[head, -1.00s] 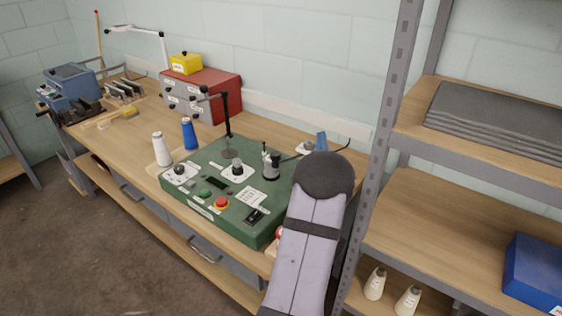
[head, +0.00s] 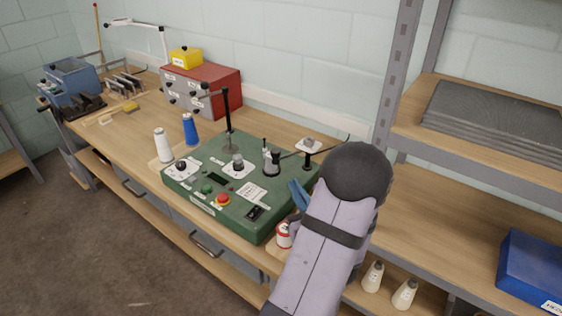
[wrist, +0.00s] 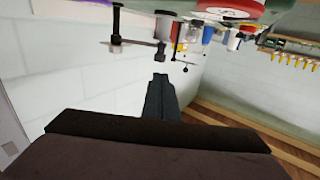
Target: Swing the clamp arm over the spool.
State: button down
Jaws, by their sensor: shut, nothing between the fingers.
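On the green machine (head: 240,185), a dark bar that looks like the clamp arm (head: 292,153) reaches right from a dark round mount (head: 272,165), with a black upright knob (head: 308,160) at its end. A bar with a knob, likely the same arm (wrist: 138,42), shows in the wrist view. Left of the mount, a grey cylinder (head: 238,162) sits on a white plate; I cannot tell whether it is the spool. My gripper (head: 297,194) is shut and empty, low at the machine's right front, apart from the bar. Its dark fingers (wrist: 159,84) point towards the wall.
A tall post with side arms (head: 228,115) stands behind the grey cylinder. A red-and-white container (head: 284,235) is near the front right edge. A shelf upright (head: 397,80) stands close right of my arm.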

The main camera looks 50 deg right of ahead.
jog(key=p, duration=0.5)
send_near(277, 156)
jog(key=x, duration=0.5)
jog(key=shift+r, duration=0.25)
jog(key=shift+w+d+f, duration=0.15)
jog(key=shift+w+d, duration=0.2)
jog(key=shift+w, duration=0.25)
jog(key=w+b, duration=0.2)
jog(key=w+d+b, duration=0.1)
jog(key=w+b, duration=0.1)
jog(key=w, duration=0.1)
jog(key=shift+w+d+b, duration=0.2)
jog(key=shift+w+b, duration=0.15)
jog(key=shift+b, duration=0.05)
jog(key=shift+r, duration=0.2)
